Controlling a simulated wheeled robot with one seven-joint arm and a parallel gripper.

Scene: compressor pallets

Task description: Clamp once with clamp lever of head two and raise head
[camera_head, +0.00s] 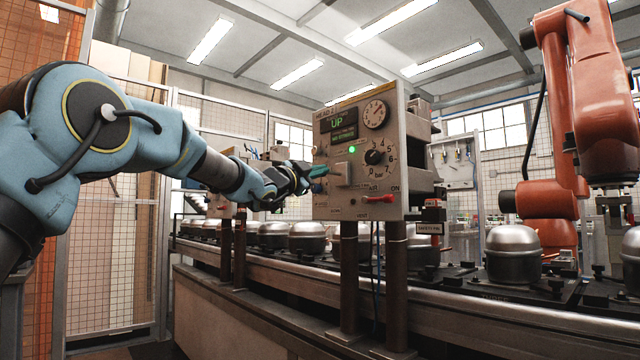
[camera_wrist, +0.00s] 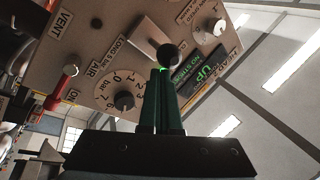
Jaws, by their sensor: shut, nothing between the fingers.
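The head two control panel (camera_head: 391,183) is a grey box on two posts. Its display (camera_head: 337,124) reads UP, with a green lamp (camera_head: 352,149) lit below. A pale slotted plate (camera_head: 344,174) on the panel front carries the clamp lever, whose black ball knob (camera_wrist: 169,55) shows in the wrist view. My gripper (camera_head: 320,171) is at the panel's left part, in front of that plate. In the wrist view its green fingers (camera_wrist: 167,72) are together and empty, tips just beside the knob. I cannot tell whether they touch it.
The panel also has a numbered dial (camera_head: 374,157), a gauge (camera_head: 375,113) and a red air handle (camera_head: 378,199). A conveyor (camera_head: 440,309) with several metal compressors (camera_head: 514,255) runs behind and below. An orange robot arm (camera_head: 607,110) stands at right.

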